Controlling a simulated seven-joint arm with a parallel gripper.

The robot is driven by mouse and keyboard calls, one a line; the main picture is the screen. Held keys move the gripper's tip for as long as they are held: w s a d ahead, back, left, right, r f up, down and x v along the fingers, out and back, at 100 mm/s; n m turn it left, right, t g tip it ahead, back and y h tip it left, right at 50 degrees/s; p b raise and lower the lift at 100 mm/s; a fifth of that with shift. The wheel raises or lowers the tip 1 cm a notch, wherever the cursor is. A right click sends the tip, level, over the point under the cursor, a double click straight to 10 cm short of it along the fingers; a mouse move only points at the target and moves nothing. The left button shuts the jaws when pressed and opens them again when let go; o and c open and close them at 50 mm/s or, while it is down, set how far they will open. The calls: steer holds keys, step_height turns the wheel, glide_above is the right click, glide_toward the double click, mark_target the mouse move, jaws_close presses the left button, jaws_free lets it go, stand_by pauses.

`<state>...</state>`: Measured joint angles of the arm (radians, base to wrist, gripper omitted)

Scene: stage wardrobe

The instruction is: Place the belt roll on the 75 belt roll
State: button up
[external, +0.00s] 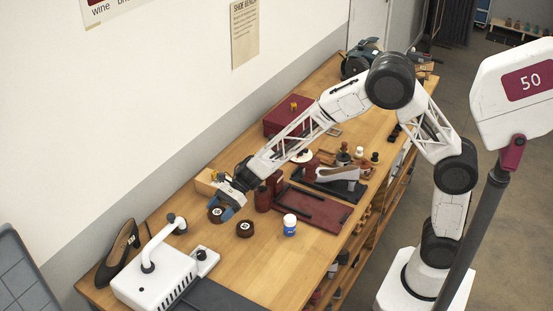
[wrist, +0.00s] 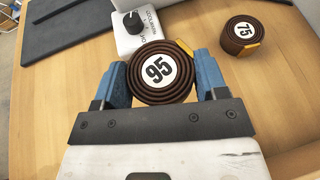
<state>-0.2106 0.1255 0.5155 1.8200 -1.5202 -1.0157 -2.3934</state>
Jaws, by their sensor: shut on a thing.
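The 75 belt roll (wrist: 241,36), dark brown with a tan strap end, lies on the table at the upper right of the wrist view, apart from the held roll. In the external view my gripper (external: 223,203) is low over the workbench. One dark roll (external: 216,214) shows beside its fingers and another (external: 245,229) lies to the right; their labels are too small to read there.
A white machine (external: 155,277) with a curved handle and a small dial box (external: 205,259) stand at the near end, beside a black shoe (external: 117,252). Bare wood surrounds the rolls.

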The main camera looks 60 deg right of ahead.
steer(key=shift+w, duration=0.15)
steer(key=w+a, duration=0.2)
steer(key=w, duration=0.3)
steer(key=w+a+f, duration=0.1)
steer(key=w+a, duration=0.1)
steer(key=w, duration=0.2)
steer(key=w+a, duration=0.2)
steer(key=w, duration=0.3)
steer(key=shift+w+f, duration=0.25)
steer(key=shift+w, duration=0.05)
steer(key=shift+f, duration=1.75)
steer(key=shift+f, duration=0.1)
steer(key=o, duration=1)
steer(key=shift+c, duration=0.2)
